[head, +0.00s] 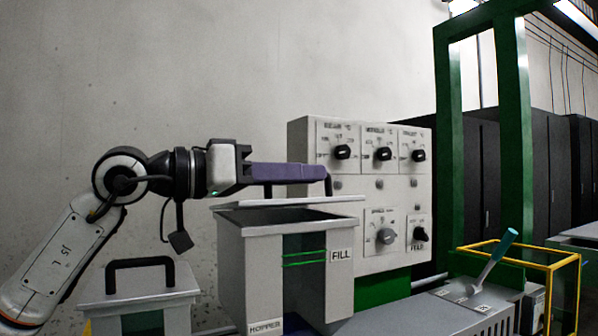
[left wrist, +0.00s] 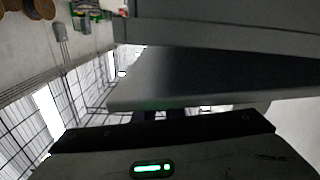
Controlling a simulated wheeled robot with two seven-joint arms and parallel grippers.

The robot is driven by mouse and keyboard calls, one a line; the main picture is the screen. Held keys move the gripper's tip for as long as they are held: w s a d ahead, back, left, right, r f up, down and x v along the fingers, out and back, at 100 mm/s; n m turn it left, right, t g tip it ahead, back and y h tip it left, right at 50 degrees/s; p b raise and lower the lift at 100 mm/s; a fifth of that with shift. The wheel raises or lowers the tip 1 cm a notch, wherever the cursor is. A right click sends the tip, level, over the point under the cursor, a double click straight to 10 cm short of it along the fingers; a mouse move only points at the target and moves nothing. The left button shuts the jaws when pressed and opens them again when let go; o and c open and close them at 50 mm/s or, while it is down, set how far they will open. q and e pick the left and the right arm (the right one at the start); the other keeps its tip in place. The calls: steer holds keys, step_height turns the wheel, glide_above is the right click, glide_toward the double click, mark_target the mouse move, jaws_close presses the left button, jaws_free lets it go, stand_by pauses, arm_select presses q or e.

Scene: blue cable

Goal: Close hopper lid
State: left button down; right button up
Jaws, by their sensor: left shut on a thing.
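The grey hopper (head: 258,262), marked FILL and HOPPER, stands in the middle of the head view. Its mouth shows dark between the lid and the front rim. The flat grey hopper lid (head: 290,201) lies roughly level at the rear of the mouth; whether it touches the rim there I cannot tell. My left gripper (head: 322,172), with purple fingers, reaches in from the left and is shut on the black lid handle (head: 329,187), which it mostly hides. A grey slab, probably the lid (left wrist: 190,80), fills much of the left wrist view. My right gripper is not in view.
A smaller grey box (head: 185,283) with a black handle stands at left. A panel with several knobs (head: 350,200) rises behind the hopper.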

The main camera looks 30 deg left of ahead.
arm_select(q)
steer(key=shift+f, duration=0.2)
steer(key=c, duration=1.8)
jaws_free()
steer(key=shift+d, duration=0.1)
steer(key=shift+c, duration=0.2)
steer(key=shift+s, duration=0.1)
steer(key=shift+s+a, duration=0.25)
steer(key=shift+a, duration=0.05)
steer(key=b+v, duration=0.3)
steer(key=v, duration=0.5)
steer(key=shift+s+a+f, duration=0.1)
steer(key=shift+s+a, duration=0.05)
steer(key=shift+s, duration=0.1)
steer(key=shift+s+a, duration=0.2)
steer(key=shift+s, duration=0.15)
steer(key=shift+c, duration=0.4)
